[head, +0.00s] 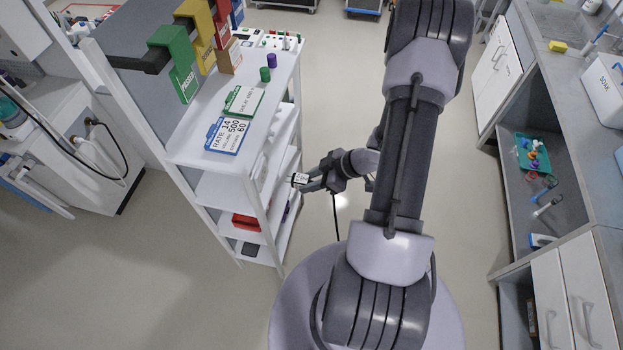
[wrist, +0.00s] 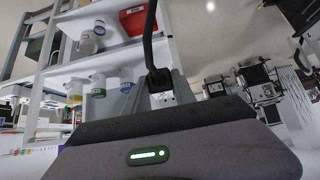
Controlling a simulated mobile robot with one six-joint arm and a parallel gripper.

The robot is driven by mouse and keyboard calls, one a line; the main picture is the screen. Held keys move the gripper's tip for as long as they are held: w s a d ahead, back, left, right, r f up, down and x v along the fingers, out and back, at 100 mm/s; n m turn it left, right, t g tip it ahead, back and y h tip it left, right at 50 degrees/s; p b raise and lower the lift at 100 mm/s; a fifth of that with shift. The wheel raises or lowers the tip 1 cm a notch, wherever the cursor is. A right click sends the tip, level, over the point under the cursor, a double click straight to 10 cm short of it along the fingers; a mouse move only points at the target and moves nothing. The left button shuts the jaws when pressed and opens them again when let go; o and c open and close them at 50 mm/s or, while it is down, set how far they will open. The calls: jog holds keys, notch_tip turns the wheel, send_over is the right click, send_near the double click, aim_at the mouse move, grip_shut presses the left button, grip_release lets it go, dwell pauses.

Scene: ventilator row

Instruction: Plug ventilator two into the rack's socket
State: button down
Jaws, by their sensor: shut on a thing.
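My gripper (head: 303,181) is beside the right side of the white rack (head: 187,150), at about the height of its middle shelves. It is shut on a small white plug (head: 301,178) with a dark mark on it, too small to read. In the wrist view the plug (wrist: 163,98) sits between the gripper's fingers (wrist: 172,90), and a black cable (wrist: 150,40) runs from it. In the head view the cable (head: 336,215) hangs down behind the gripper. The plug appears apart from the rack. I cannot make out the socket clearly, nor which ventilator the cable belongs to.
On the rack's top lie a blue-edged card (head: 228,136), a green-edged card (head: 243,101) and small green and purple cylinders. A red bin (head: 247,222) is on a lower shelf. A counter (head: 570,110) stands at right. The floor between is clear.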

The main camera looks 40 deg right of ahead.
aim_at(293, 178)
jog(key=shift+w+a, duration=0.35)
jog(key=shift+a, duration=0.25)
jog(key=shift+w+a+b, duration=0.5)
jog(key=shift+w+a, duration=0.1)
jog(key=shift+w, duration=0.25)
jog(key=shift+w+a+b, duration=0.45)
jog(key=shift+w+a, duration=0.1)
jog(key=shift+w, duration=0.4)
jog(key=shift+w+a+p, duration=0.15)
jog(key=shift+a+p, duration=0.05)
jog(key=shift+p, duration=0.25)
jog(key=shift+w+a, duration=0.7)
jog(key=shift+w, duration=0.2)
jog(key=c, duration=0.9)
grip_release()
jog(key=shift+c, duration=0.2)
